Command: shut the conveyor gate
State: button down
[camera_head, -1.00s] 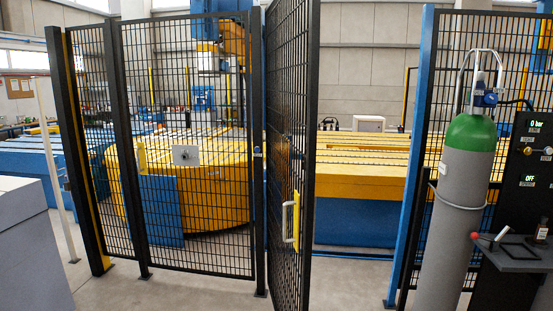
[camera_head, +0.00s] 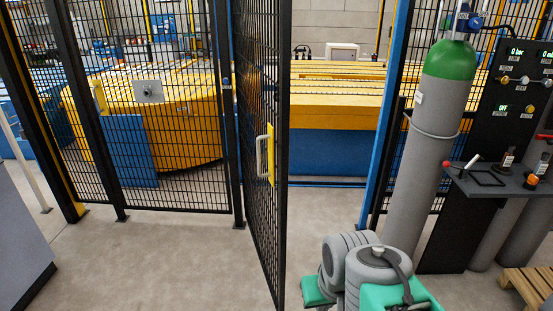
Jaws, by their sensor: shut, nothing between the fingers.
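The conveyor gate (camera_head: 259,215) is a black-framed mesh panel. It stands open, swung out toward me from the post on its left. A pale upright pull handle (camera_head: 262,158) on a yellow plate sits near its free edge. The blue post (camera_head: 381,130) across the opening stands to the right, well apart from the gate's free edge. Grey and green links of my own arm show at the bottom right of the gate. My gripper's fingers are not in view.
Fixed mesh fence (camera_head: 180,130) stands left of the gate. A grey gas cylinder (camera_head: 422,150) with a green top and a black control panel (camera_head: 500,100) with a small shelf stand to the right. A wooden pallet (camera_head: 530,285) lies at the lower right. The concrete floor (camera_head: 170,265) before the fence is clear.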

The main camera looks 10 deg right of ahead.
aim_at(283, 84)
jog(key=u, duration=0.05)
jog(key=i, duration=0.95)
jog(key=u, duration=2.3)
